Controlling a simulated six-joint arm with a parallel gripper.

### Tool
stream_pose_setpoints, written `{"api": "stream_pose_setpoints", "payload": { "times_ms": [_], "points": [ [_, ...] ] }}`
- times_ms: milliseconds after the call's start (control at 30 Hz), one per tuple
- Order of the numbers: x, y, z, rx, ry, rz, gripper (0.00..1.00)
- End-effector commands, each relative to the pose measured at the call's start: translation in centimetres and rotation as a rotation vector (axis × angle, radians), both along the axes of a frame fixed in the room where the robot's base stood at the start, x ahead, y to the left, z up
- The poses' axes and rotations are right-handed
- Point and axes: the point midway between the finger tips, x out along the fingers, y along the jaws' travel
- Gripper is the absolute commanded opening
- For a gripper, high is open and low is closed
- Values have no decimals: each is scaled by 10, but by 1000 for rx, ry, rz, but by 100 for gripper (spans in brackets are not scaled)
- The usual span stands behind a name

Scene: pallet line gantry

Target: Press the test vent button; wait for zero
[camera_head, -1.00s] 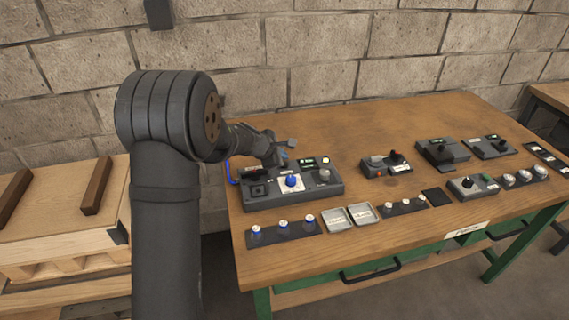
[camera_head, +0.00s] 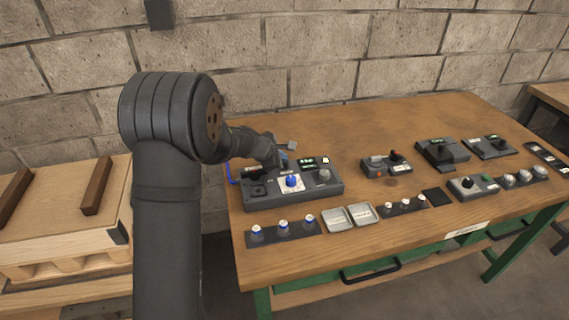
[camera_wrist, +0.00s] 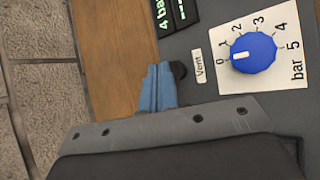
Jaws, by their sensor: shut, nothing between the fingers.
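The grey test unit (camera_head: 328,191) stands at the left of the bench, with a blue dial (camera_head: 292,181) on a white scale plate and lit displays behind it. In the wrist view the dial (camera_wrist: 253,54) has a 0 to 5 bar scale, and its white mark points to the low end. The Vent label (camera_wrist: 199,66) sits beside a dark round button (camera_wrist: 178,70), partly hidden by my fingertips. My gripper (camera_wrist: 158,82), with blue fingers, is shut and empty at the button; I cannot tell whether it touches. A display (camera_wrist: 168,12) shows green text ending in "4 ba", cut off.
Blue-ringed fittings (camera_head: 283,227) and two small trays (camera_head: 337,219) lie in front of the unit. Other control boxes (camera_head: 386,165) stand to the right. A block wall (camera_head: 330,60) is behind, and a wooden pallet stack (camera_head: 60,215) is at the left.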

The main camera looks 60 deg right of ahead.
Motion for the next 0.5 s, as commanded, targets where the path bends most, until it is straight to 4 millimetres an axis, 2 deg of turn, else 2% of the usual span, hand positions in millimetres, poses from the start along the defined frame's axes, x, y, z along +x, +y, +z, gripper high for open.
{"api": "stream_pose_setpoints", "payload": {
  "times_ms": [500],
  "points": [
    [0, 0, -4, 0, -1, -1, 0]
  ]
}}
